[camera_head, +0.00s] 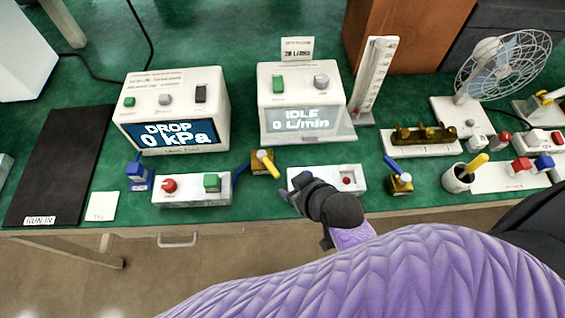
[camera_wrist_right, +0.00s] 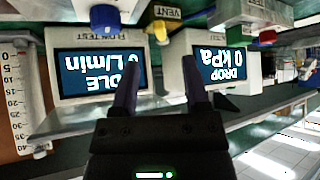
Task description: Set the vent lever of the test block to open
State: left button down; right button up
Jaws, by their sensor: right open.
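The test block (camera_head: 262,168) is a small brass-coloured block at the bench front between the two display boxes. In the right wrist view, which is upside down, the yellow lever (camera_wrist_right: 160,30) shows at the top beside a VENT label (camera_wrist_right: 168,13). My right gripper (camera_head: 296,188) is just right of the block in the head view, apart from the lever. In its wrist view the two fingers (camera_wrist_right: 160,88) are spread with nothing between them. My left gripper is not in view.
The DROP box (camera_head: 177,80) reads 0 kPa and the IDLE box (camera_head: 301,85) reads 0 L/min. A white button panel (camera_head: 190,200) lies left of the block; another white panel (camera_head: 352,170) lies beside my gripper. A second brass block (camera_head: 400,188) stands farther right.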

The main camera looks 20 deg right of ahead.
aim_at(274, 171)
jog(key=b+x, duration=0.1)
jog(key=x, duration=0.2)
jog(key=b+x, duration=0.2)
jog(key=w+r+b+x, duration=0.1)
jog(key=x, duration=0.2)
jog(key=shift+w+f, duration=0.25)
jog(key=shift+w+a+f+b, duration=0.15)
jog(key=shift+w+f+b, duration=0.05)
jog(key=shift+w+b, duration=0.15)
jog(key=shift+c, duration=0.5)
grip_shut()
